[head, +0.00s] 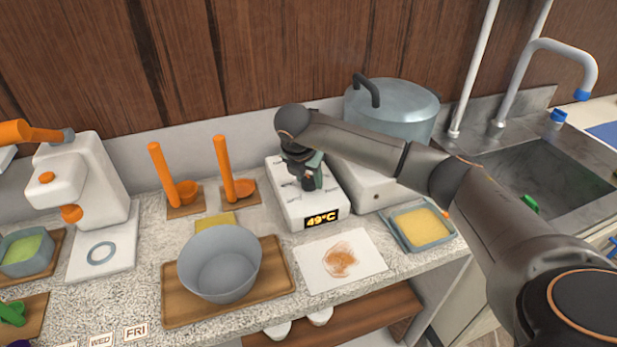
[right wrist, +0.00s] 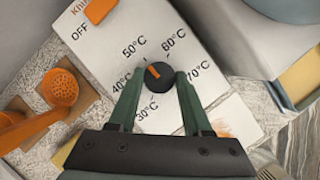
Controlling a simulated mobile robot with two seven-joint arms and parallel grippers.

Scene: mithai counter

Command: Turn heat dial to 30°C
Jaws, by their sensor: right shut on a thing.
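The heat dial (right wrist: 157,85) is a round black knob on a white control box (head: 290,203). In the right wrist view its orange pointer points up and left, about at the 50°C mark. The box's front display (head: 322,219) reads 49°C. My right gripper (right wrist: 160,78) has its green fingers shut on the dial, one on each side. In the head view the right gripper (head: 308,181) reaches down onto the box top and partly hides the dial. My left gripper is not in view.
A large lidded pot (head: 391,108) stands behind my right arm. A grey bowl (head: 219,262) on a wooden board and a white sheet (head: 318,277) with a brown smear lie in front. Orange ladles (head: 222,160) stand left, a yellow-filled tray (head: 399,238) right, near the sink (head: 545,175).

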